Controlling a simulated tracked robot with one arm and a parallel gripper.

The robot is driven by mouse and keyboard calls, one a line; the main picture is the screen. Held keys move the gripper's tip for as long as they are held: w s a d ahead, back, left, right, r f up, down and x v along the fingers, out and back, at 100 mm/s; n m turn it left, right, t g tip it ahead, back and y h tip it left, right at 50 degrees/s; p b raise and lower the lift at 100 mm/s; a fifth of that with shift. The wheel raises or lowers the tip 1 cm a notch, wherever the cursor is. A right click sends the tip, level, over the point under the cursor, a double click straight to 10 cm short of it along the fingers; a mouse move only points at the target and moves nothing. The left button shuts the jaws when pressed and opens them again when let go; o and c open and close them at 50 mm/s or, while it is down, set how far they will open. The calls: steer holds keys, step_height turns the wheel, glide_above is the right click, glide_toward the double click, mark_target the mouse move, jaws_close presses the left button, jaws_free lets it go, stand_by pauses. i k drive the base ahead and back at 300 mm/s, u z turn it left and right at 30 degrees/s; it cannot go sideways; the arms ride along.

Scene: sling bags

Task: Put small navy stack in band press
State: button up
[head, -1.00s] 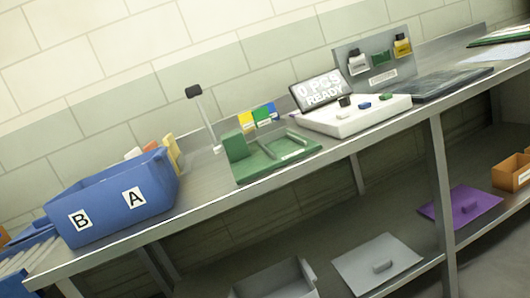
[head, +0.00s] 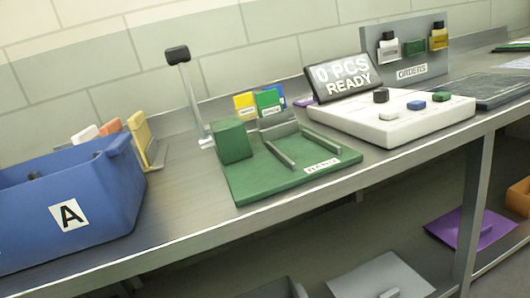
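A blue bin (head: 110,225) with a white "A" label is at the left, cut by the frame edge. A small dark thing (head: 35,175) shows inside it, too unclear to name. I cannot make out a small navy stack. My gripper is not in view.
A white console (head: 390,125) with black, blue and green knobs and a "0 PCS READY" display (head: 343,77) is right of the fixture. A post with a black head (head: 177,54) stands behind. Bare bench (head: 185,205) lies between bin and fixture.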

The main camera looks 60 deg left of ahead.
mark_target(297, 148)
steer(key=u, duration=0.1)
steer(key=i, duration=1)
steer(key=z, duration=0.05)
